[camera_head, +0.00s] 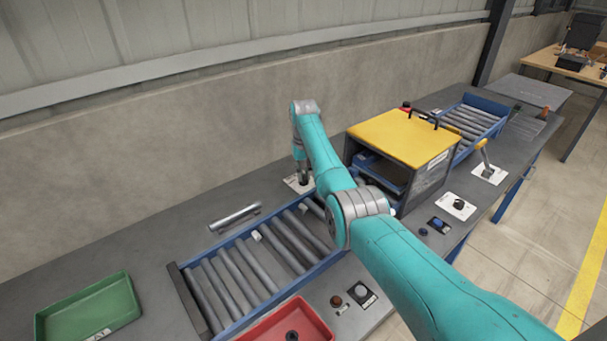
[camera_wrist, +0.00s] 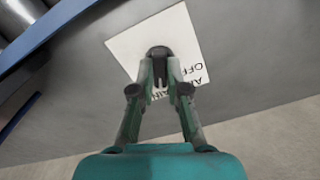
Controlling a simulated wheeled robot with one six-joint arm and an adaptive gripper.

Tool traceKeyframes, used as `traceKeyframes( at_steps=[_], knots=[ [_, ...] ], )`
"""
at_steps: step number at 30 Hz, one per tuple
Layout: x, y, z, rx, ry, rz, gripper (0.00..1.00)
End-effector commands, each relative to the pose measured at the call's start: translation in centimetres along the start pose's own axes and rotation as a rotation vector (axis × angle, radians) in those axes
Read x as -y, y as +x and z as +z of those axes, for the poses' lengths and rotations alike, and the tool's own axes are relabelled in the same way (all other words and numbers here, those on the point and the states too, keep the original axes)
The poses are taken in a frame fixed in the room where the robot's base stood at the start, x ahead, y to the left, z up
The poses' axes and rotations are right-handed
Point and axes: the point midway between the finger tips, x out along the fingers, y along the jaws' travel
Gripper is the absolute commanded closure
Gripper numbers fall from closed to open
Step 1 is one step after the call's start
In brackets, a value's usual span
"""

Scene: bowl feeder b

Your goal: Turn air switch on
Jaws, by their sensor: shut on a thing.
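The air switch is a dark rounded handle (camera_wrist: 158,51) on a white label plate (camera_wrist: 122,46) in the wrist view. Printed letters, partly covered, read "OFF" and what looks like "AIR". My gripper (camera_wrist: 159,66) is shut on the handle, its two fingertips meeting around it. Most of the handle is hidden by the fingers. In the head view the white plate (camera_head: 292,184) lies on the grey bench near the back wall, just left of the yellow-topped machine, with my gripper (camera_head: 304,182) pointing down over it. The handle's exact setting cannot be told.
A roller conveyor (camera_head: 222,285) runs in front of the switch. The yellow-topped machine (camera_head: 405,135) stands close on the right. A loose metal cylinder (camera_head: 235,216) lies to the left. A green tray (camera_head: 90,312) and a red tray (camera_head: 290,318) are nearer the front. The concrete wall is close behind.

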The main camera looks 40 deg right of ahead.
Motion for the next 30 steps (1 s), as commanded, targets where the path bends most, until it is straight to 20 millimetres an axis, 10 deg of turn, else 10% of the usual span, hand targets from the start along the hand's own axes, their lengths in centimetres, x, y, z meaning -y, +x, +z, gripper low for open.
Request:
traceKeyframes(
  at_steps=[30],
  knots=[
    [0.00,-0.04,-0.04,-0.001,0.397,0.000,1.00]
  ],
)
